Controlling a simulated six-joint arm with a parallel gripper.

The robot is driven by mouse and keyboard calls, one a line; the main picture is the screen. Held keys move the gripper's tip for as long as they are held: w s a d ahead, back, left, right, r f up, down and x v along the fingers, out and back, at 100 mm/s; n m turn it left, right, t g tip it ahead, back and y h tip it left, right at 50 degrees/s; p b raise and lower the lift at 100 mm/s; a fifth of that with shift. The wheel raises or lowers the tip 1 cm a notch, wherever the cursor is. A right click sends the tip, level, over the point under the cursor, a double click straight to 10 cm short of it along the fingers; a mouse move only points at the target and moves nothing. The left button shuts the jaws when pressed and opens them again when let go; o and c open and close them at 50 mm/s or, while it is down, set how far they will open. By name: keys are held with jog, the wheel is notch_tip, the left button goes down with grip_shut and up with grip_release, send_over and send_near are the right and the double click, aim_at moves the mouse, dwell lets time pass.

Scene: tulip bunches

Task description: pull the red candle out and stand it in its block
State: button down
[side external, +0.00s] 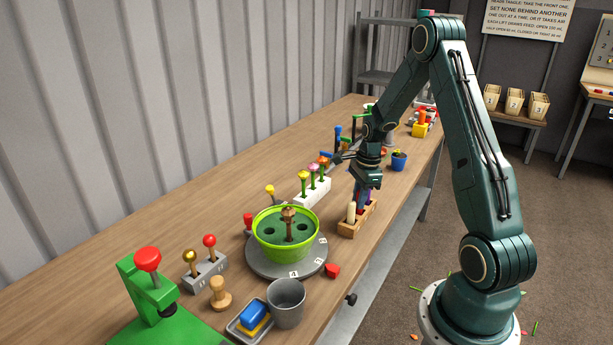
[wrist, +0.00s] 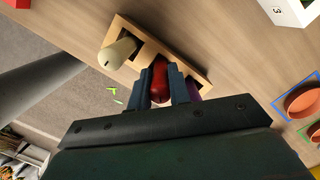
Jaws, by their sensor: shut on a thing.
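The red candle (wrist: 160,82) shows between my gripper's two fingers in the wrist view. My gripper (wrist: 163,93) is shut on it. The wooden block (wrist: 196,65) lies under and behind the candle; a cream candle (wrist: 117,50) stands in its left part. A purple candle (wrist: 195,90) shows partly behind the right finger. In the side view my gripper (side external: 364,186) points down over the block (side external: 346,231), with the cream candle (side external: 351,212) at the near end. The red candle's lower end is hidden, so I cannot tell how deep it sits in the block.
A green bowl (side external: 262,252) on a grey turntable (side external: 262,271) stands left of the block. A white rack of flowers (side external: 303,198) is behind it. A small blue pot (side external: 398,163) stands beyond, to the right. The table's front edge runs close to the block.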

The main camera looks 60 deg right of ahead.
jog(key=shift+f, duration=0.2)
jog(key=c, duration=1.2)
grip_release()
jog(key=shift+r, duration=0.1)
notch_tip(320, 180, up, 14)
jog(key=s+d, duration=0.1)
jog(key=shift+d+f, duration=0.15)
jog(key=shift+f, duration=0.1)
